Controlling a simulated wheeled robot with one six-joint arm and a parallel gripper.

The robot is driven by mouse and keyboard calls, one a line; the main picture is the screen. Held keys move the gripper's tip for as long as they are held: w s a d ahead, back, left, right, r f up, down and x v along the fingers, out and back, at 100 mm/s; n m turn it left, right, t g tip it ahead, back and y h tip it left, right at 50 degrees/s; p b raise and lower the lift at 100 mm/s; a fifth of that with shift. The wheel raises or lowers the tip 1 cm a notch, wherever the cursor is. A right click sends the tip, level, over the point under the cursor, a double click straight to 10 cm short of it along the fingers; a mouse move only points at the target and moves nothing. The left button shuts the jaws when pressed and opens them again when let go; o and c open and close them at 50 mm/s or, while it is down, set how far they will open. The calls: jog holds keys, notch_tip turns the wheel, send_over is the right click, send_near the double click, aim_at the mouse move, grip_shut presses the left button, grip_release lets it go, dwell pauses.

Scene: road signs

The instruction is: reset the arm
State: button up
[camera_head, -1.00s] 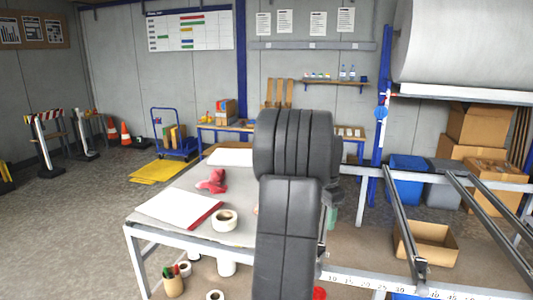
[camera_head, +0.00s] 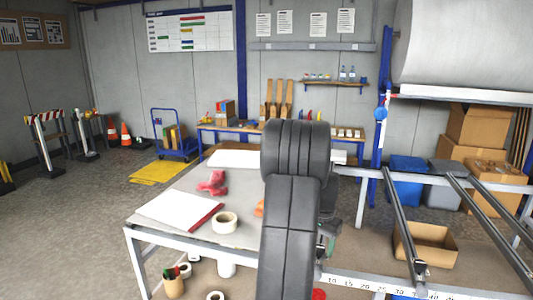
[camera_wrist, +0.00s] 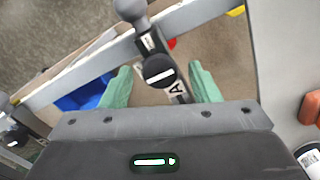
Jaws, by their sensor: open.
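My arm rises in front of the white-topped work table in the head view and hides part of it. My gripper (camera_wrist: 163,88) shows in the wrist view with its two green fingers spread wide apart. A dark rod-like tool with round knobs and a white label (camera_wrist: 158,68) shows between and beyond the fingers. I cannot tell how far it is from them. In the head view the fingers are mostly hidden behind my arm.
On the table (camera_head: 160,232) are a white board with a red edge (camera_head: 180,209), a tape roll (camera_head: 225,222) and a red object (camera_head: 212,183). Metal rails (camera_head: 404,230) and an open cardboard box (camera_head: 428,243) stand at right.

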jog(key=n, duration=1.3)
dwell(0.6)
jog(key=shift+s, duration=0.15)
